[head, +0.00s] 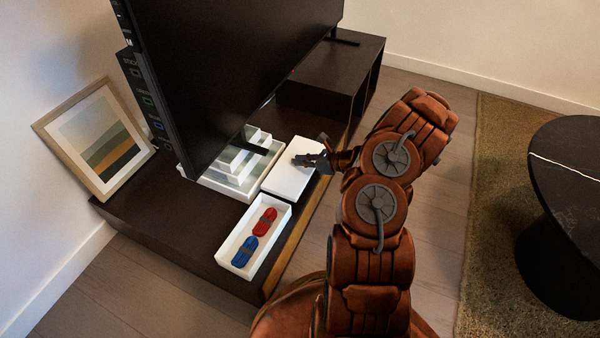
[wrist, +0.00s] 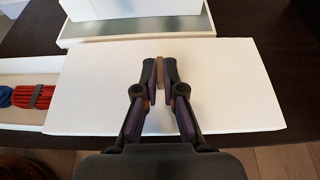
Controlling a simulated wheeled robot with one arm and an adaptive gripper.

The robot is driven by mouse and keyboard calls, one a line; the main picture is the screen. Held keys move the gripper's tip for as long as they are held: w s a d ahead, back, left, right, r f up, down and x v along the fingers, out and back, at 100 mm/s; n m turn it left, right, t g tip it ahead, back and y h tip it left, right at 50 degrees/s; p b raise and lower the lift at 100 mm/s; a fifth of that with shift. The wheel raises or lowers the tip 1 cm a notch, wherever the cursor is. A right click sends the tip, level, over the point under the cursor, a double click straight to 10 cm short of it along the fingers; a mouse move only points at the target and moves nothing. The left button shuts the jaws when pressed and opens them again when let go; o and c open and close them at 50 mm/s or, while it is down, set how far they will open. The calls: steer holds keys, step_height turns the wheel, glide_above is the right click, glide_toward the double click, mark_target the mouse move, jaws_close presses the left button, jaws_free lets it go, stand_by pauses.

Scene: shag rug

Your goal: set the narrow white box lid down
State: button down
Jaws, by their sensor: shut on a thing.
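The narrow white box lid (head: 289,176) is a flat white panel over the dark TV bench, just behind the open white box. In the wrist view the lid (wrist: 90,85) spreads wide and level below my gripper (wrist: 160,68). The fingers are shut on a small tan handle (wrist: 159,72) in the middle of the lid. In the head view my gripper (head: 303,160) reaches the lid from the right. I cannot tell whether the lid touches the bench or hangs slightly above it.
The open white box (head: 226,243) holds a red bundle (head: 264,222) and a blue bundle (head: 244,251). A stepped white stack (head: 238,166) stands close left of the lid. A large TV (head: 230,60) rises behind, a framed picture (head: 97,140) leans left. Bare bench (head: 160,215) lies left of the box.

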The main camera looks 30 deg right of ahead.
mark_target(302, 171)
steer(key=shift+d+f+b, duration=0.1)
steer(key=shift+f+b, duration=0.6)
steer(key=shift+f, duration=1.85)
steer(key=shift+f, duration=0.15)
steer(key=c, duration=1.3)
jaws_free()
